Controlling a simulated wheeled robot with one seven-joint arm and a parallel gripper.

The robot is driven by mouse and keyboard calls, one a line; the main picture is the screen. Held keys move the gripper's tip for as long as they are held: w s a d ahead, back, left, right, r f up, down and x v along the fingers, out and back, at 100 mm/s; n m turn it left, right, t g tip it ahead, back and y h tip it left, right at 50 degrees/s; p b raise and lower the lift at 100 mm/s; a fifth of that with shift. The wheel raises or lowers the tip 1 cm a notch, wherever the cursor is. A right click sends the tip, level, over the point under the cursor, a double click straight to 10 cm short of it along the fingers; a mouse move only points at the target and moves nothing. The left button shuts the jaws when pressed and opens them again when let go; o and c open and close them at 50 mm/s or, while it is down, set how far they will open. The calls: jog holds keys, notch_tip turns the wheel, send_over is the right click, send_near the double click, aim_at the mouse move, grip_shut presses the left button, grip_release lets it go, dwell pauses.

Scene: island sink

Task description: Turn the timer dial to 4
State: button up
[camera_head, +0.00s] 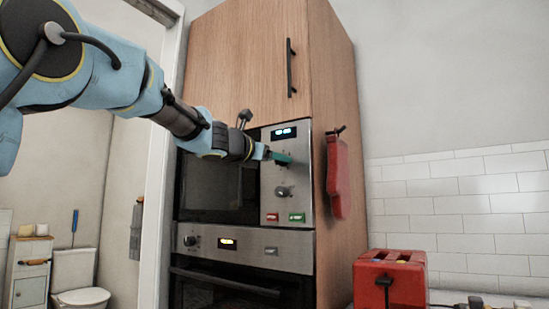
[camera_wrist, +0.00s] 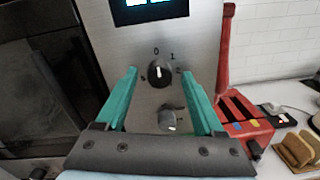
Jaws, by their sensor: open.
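The timer dial (camera_wrist: 160,73) is a dark round knob on the steel microwave panel (camera_head: 303,180). Numbers around it include 0 at the top and 1 and 2 on the right; the lower numbers are hard to read. Its white mark points up, near 0. My gripper (camera_wrist: 160,76) is open, with its teal fingers on either side of the dial; I cannot tell whether they touch it. In the head view my gripper (camera_head: 281,158) is at the upper panel and hides most of the dial.
A second knob (camera_wrist: 168,120) sits below the dial; it also shows in the head view (camera_head: 283,192). Red (camera_head: 273,217) and green (camera_head: 297,217) buttons are lower. A red mitt-like item (camera_head: 338,178) hangs on the cabinet side. A red toaster (camera_head: 390,278) stands at right.

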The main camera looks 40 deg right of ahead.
jog(key=shift+c, duration=0.3)
grip_shut()
